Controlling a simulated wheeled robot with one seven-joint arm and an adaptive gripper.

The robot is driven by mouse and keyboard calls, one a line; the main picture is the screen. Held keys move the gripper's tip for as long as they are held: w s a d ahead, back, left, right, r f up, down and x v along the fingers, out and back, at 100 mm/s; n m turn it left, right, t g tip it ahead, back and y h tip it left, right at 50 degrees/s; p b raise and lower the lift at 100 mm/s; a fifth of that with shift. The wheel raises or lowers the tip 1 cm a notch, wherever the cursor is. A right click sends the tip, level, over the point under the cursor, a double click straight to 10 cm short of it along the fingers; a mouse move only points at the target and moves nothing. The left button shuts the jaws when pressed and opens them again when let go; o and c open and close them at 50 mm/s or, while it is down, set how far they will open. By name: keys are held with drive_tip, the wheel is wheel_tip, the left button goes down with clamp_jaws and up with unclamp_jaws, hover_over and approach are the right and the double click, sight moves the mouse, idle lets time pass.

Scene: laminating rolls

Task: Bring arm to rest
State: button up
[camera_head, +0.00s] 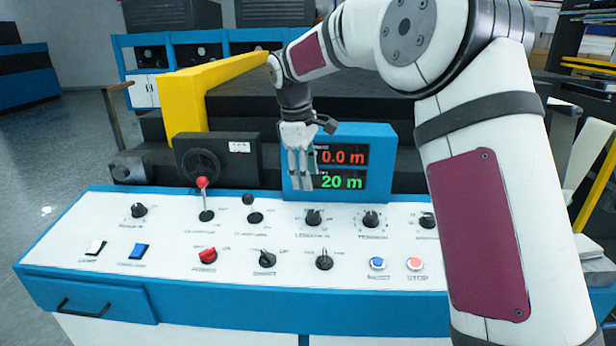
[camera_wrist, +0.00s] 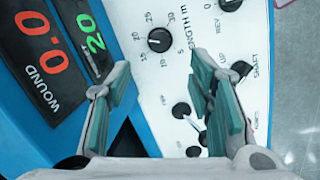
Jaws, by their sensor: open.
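My gripper (camera_head: 301,170) hangs above the control panel (camera_head: 70,218), in front of the left part of the display box (camera_head: 382,140). In the wrist view my gripper (camera_wrist: 160,100) has its two teal-padded fingers spread apart with nothing between them. The display shows a red 0.0 m and a green 20 m; my fingers partly cover its left side. The length knob (camera_head: 313,217) is just below my fingertips, and it also shows in the wrist view (camera_wrist: 159,40). My fingers appear apart from the panel.
The panel carries a red-knobbed lever (camera_head: 202,183), a red switch (camera_head: 208,256), a blue button (camera_head: 377,263) and a red stop button (camera_head: 415,264). A yellow beam (camera_head: 190,100) rises behind at left. Dark machinery stands behind the display. Open floor (camera_head: 45,150) lies at left.

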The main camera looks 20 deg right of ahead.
drive_tip(key=s+d+r+m+t, duration=0.1)
drive_tip(key=s+r+m, duration=0.3)
drive_tip(key=s, duration=0.7)
drive_tip(key=s+d+r+m, duration=0.1)
drive_tip(key=s+r, duration=0.4)
drive_tip(key=s, duration=0.5)
drive_tip(key=s+f+m+t+y, duration=0.1)
drive_tip(key=s+f+m, duration=0.1)
drive_tip(key=s, duration=0.7)
drive_tip(key=s+f+m+t+y+p, duration=0.1)
drive_tip(key=s+f+m, duration=0.2)
drive_tip(key=s, duration=0.7)
drive_tip(key=shift+s+m+p, duration=0.15)
drive_tip(key=shift+m+p, duration=0.15)
drive_tip(key=shift+a, duration=0.2)
